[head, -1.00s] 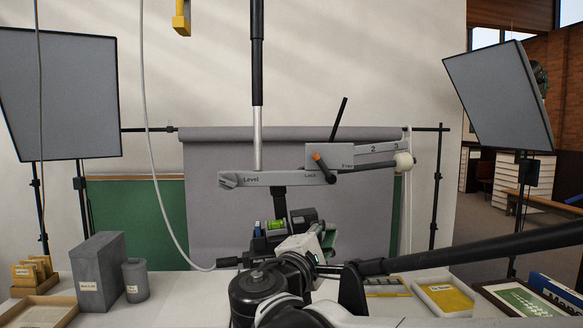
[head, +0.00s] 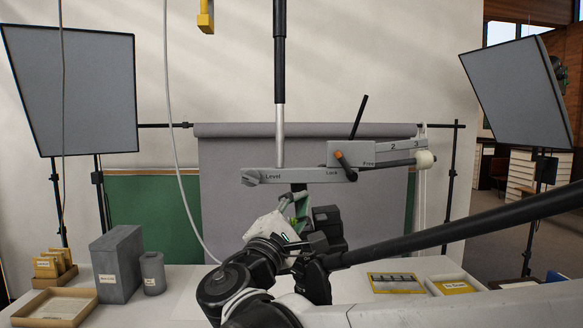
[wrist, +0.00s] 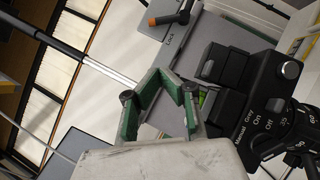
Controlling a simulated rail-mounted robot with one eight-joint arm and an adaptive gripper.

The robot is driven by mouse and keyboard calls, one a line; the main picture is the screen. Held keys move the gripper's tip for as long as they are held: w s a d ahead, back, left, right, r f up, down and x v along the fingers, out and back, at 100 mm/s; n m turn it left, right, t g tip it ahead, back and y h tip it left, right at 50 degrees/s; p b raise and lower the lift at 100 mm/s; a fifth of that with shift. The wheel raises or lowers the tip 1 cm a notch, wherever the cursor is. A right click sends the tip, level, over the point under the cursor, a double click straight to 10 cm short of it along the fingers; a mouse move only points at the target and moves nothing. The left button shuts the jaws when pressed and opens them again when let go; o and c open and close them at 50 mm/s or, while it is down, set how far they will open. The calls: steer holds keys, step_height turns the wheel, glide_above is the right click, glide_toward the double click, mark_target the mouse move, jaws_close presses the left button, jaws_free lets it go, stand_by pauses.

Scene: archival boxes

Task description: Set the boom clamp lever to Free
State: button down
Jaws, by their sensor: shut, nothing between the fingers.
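The boom clamp lever (head: 345,164) is a short dark lever with an orange end on the grey boom plate (head: 300,175). In the head view it tilts up and left from its pivot, between the "Lock" and "Free" marks. In the wrist view the lever (wrist: 168,18) shows near the top edge, with "Lock" printed close by. My gripper (wrist: 160,74) has green-padded fingers that meet at the tips, with nothing held. In the head view my gripper (head: 298,202), partly hidden by my wrist, is below the plate and left of the lever, apart from it.
A black copy camera (head: 326,225) hangs under the boom, close to my gripper's right. It also shows in the wrist view (wrist: 255,105). A vertical column (head: 280,100) rises behind the plate. A grey box (head: 117,263) and trays stand on the table at left.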

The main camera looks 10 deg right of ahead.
steer(key=p, duration=0.2)
glide_toward(336, 159)
steer(key=w, duration=0.4)
steer(key=shift+f, duration=0.15)
steer(key=d+r, duration=0.1)
steer(key=d+r+p, duration=0.1)
steer(key=shift+w+d, duration=0.2)
steer(key=shift+d, duration=0.1)
steer(key=shift+w+d+r, duration=0.1)
steer(key=shift+w+d, duration=0.1)
steer(key=shift+d, duration=0.2)
steer(key=shift+r, duration=0.15)
steer(key=shift+m, duration=0.4)
